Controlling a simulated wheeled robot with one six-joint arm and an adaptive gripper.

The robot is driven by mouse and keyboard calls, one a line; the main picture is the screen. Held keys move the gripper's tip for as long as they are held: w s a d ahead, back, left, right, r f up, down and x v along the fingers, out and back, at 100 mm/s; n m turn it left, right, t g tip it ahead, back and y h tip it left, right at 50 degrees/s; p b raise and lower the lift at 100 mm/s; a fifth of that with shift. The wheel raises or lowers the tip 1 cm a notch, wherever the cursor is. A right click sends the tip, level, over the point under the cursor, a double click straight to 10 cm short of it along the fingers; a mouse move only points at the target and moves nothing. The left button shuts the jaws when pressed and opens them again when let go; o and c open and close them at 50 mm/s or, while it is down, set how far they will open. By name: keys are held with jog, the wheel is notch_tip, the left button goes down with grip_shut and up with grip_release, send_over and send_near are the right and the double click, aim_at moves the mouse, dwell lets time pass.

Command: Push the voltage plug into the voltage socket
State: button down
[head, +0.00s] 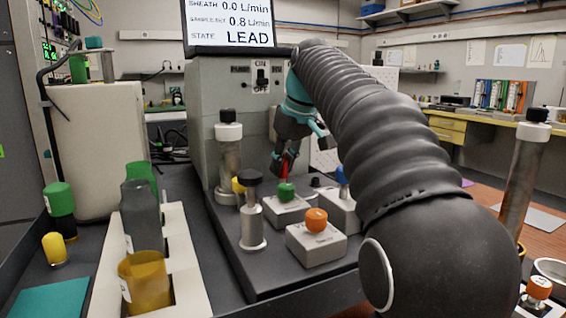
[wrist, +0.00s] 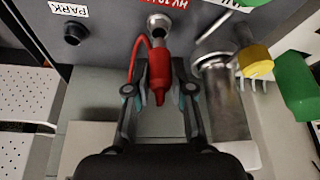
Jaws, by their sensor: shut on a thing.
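The voltage plug is red with a red cable, and in the wrist view the plug (wrist: 159,68) lies between the fingers of my gripper (wrist: 160,75). My gripper is shut on it. The voltage socket (wrist: 160,21) is a round metal ring on the grey panel beside a red label. The plug's slim metal tip points at the socket and sits close to its lower edge; I cannot tell if they touch. In the head view my gripper (head: 286,158) is at the cabinet's front, with a bit of the red plug (head: 285,172) showing; the socket is hidden there.
A dark PARK socket (wrist: 75,33) is left of the voltage socket. A metal cylinder (wrist: 222,98) and yellow and green knobs (wrist: 256,60) stand close on the right. In the head view, boxes with green and orange knobs (head: 316,245) stand below my arm.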

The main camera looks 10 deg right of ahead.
aim_at(286, 166)
jog(key=shift+f+b, duration=0.75)
jog(key=shift+f, duration=0.75)
dwell(0.5)
jog(key=c, duration=0.9)
grip_release()
jog(key=shift+c, duration=0.2)
jog(key=shift+r, duration=0.1)
jog(key=v, duration=1.1)
jog(key=shift+s+r, duration=0.2)
jog(key=shift+r, duration=0.15)
jog(key=shift+d, duration=0.1)
